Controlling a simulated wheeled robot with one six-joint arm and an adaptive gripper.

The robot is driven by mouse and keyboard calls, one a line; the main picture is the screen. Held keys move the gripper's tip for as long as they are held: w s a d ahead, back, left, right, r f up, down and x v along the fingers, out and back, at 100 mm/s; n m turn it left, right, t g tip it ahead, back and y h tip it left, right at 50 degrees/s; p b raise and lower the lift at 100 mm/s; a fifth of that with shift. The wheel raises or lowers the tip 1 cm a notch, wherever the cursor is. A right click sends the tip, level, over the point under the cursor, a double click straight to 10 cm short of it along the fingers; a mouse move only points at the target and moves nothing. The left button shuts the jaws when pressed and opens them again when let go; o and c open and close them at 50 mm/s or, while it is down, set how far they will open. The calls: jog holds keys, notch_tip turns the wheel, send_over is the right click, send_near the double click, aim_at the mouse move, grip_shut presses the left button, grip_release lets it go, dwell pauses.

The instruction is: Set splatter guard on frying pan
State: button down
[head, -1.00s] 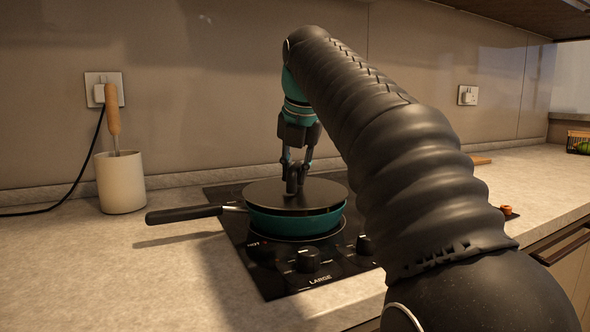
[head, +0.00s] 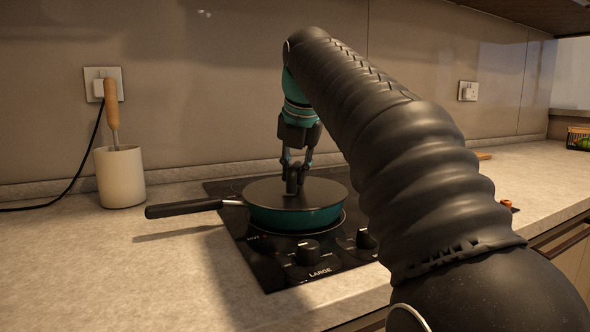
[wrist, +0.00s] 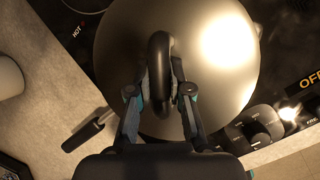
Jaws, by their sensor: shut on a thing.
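The splatter guard (head: 265,192) is a dark round disc lying level over the teal frying pan (head: 290,218), covering its top. In the wrist view the guard (wrist: 215,95) is a shiny disc with a dark loop handle (wrist: 160,50). My gripper (head: 295,188) is above the middle of the guard, its fingers shut on the loop handle; the fingers also show in the wrist view (wrist: 162,92). The pan's black handle (head: 185,208) points left. The inside of the pan is hidden. I cannot tell whether the guard's whole rim touches the pan.
The pan is on a black hob (head: 290,270) with knobs along its front. A white crock (head: 120,178) holding a wooden-handled utensil stands at the left by the wall. The counter (head: 90,260) at front left is clear. My arm covers much of the right side.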

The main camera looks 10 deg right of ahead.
jog(key=shift+f, duration=0.25)
jog(key=c, duration=1.2)
grip_release()
jog(key=o, duration=0.7)
jog(key=shift+r, duration=0.1)
notch_tip(320, 180, up, 3)
jog(key=shift+f+p, duration=0.1)
jog(key=shift+p, duration=1.15)
jog(key=shift+w+r, duration=0.1)
jog(key=shift+r, duration=2.5)
